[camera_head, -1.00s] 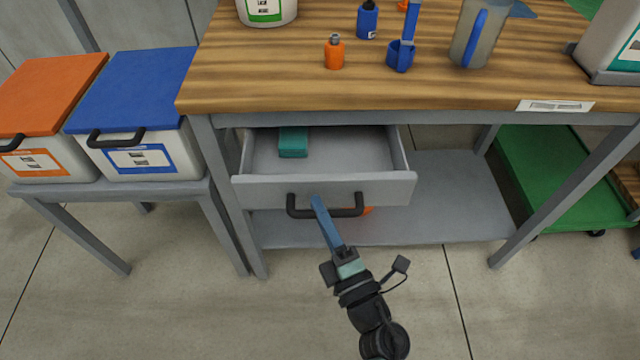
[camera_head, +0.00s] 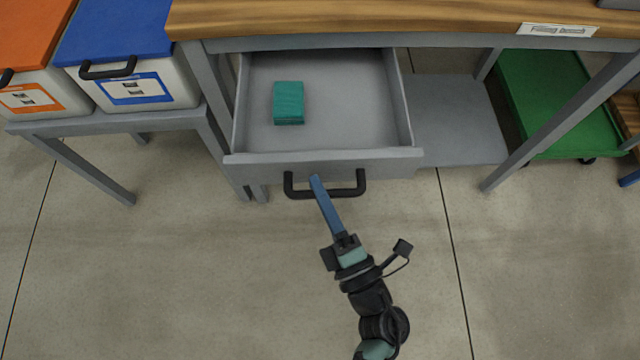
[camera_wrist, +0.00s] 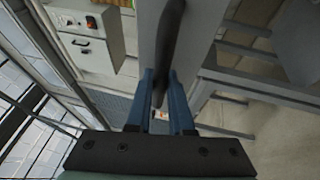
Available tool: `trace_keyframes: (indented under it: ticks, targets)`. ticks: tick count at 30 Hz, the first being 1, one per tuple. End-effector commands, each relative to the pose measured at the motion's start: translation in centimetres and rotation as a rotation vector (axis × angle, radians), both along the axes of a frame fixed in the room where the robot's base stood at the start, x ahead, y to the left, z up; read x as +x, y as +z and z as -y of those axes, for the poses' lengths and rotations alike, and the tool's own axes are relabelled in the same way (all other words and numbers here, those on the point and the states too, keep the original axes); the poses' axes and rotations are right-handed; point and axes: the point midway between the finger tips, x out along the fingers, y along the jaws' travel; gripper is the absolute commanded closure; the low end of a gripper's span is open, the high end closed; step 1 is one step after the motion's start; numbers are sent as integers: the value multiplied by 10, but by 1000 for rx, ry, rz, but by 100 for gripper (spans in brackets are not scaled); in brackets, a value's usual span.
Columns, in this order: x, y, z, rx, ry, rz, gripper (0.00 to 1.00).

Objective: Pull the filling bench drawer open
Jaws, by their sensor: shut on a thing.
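The filling bench drawer (camera_head: 400,163) is grey and stands well out from under the wooden bench top (camera_head: 400,18). A black bar handle (camera_head: 348,191) is on its front. A teal block (camera_head: 289,102) lies inside, left of the middle. My gripper (camera_head: 316,184) has blue fingers and is at the middle of the handle. In the wrist view my gripper (camera_wrist: 162,82) has one finger on each side of the dark handle (camera_wrist: 168,40), shut on it.
At left, a side table (camera_head: 110,122) bears a crate with an orange lid (camera_head: 30,30) and one with a blue lid (camera_head: 115,27). A lower shelf (camera_head: 455,120) and a green cart (camera_head: 560,105) are at right. The floor in front of the drawer is clear.

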Motion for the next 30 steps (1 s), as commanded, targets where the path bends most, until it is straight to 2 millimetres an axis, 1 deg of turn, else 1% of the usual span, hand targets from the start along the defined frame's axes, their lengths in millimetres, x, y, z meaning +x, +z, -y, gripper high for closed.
trace_keyframes:
  ticks: [2,3,7,8,16,20,23,30]
  targets:
    - [0,0,1,-1,-1,0,100]
    - [0,0,1,-1,-1,0,77]
    - [0,0,1,0,-1,0,53]
    - [0,0,1,0,-1,0,50]
    - [0,0,0,0,-1,0,50]
    - [-8,-2,3,0,-1,-2,50]
    - [-22,-5,10,1,-1,-4,50]
    - [-72,-15,30,0,-2,-5,50]
